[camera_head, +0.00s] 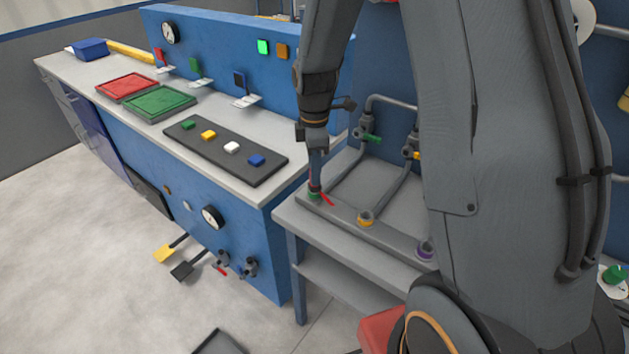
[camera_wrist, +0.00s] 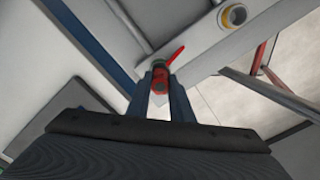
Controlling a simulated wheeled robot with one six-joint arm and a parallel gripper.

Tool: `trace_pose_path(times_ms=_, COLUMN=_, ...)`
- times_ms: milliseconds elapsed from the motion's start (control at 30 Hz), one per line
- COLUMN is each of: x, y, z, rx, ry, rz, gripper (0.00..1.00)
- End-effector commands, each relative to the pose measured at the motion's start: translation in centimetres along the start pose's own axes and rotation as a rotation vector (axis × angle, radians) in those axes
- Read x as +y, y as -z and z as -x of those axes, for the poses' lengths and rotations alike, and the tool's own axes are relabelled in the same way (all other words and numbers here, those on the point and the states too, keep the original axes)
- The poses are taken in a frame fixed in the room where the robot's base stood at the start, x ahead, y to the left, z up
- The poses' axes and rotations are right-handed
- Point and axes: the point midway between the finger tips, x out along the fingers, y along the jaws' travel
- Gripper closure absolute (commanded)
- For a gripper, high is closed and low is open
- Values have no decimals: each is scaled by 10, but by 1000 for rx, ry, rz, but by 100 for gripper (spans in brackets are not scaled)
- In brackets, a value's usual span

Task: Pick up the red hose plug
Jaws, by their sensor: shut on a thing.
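My gripper (camera_head: 315,182) points down at the near left end of the grey pipe bench. In the wrist view my gripper (camera_wrist: 162,92) has its two dark fingers shut on the red hose plug (camera_wrist: 160,77), one on each side. The plug is at a green-ringed socket (camera_head: 314,196); whether it is still seated in it or just above it, I cannot tell. A red lever (camera_head: 326,199) sticks out to the side, and it also shows in the wrist view (camera_wrist: 175,56). In the head view the fingers hide most of the plug.
An orange-ringed socket (camera_head: 366,218) and a purple-ringed socket (camera_head: 425,249) stand along the same grey bar. Pipes with a green valve handle (camera_head: 372,138) rise behind. A blue console (camera_head: 225,222) with trays and a button panel (camera_head: 226,151) stands close on the left.

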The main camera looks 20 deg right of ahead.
Motion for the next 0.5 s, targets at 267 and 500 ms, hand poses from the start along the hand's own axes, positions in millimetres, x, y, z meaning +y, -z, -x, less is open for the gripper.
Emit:
trace_pose_path(times_ms=267, x=1, y=0, z=10, rx=1, ry=-4, rz=0, gripper=100)
trace_pose_path(times_ms=500, x=2, y=0, z=50, rx=1, ry=-7, rz=0, gripper=100)
